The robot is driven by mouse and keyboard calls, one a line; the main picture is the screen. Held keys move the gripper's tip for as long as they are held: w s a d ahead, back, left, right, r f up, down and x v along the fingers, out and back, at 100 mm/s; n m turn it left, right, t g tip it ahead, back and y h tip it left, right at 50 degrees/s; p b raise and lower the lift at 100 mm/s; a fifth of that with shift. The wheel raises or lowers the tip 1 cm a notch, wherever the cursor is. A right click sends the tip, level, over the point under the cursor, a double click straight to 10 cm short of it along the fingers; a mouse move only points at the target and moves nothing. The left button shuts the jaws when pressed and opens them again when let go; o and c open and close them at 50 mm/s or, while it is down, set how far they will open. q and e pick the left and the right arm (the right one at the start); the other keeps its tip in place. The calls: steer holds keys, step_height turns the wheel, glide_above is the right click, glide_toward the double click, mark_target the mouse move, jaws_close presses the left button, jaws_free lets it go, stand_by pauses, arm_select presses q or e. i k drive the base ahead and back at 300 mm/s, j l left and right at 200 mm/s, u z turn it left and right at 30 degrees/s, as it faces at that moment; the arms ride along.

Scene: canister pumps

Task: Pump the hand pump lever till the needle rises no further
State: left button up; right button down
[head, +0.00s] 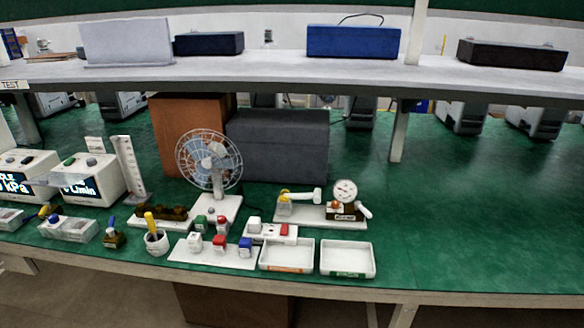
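The hand pump (290,222) stands on a white base plate on the green bench, right of the fan. A white, handle-like bar (305,195) with a yellow part at its left end lies roughly level over the plate and looks like the lever. A round white gauge (345,190) stands upright at the right, above a brown block. Its needle is too small to read. A short white part (364,211) slants down at the block's right side. Neither of my grippers is in view, and nothing touches the pump.
A white fan (216,205) stands left of the pump. Two white trays (347,273) lie in front. A white plate (185,252) with coloured-top canisters and a cup (157,243) are further left. A dark grey box (280,145) stands behind. The bench's right side is clear.

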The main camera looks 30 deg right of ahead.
mark_target(286, 196)
steer(key=l, duration=0.75)
steer(key=k+l, duration=0.1)
steer(key=l, duration=0.65)
steer(key=i+u, duration=0.05)
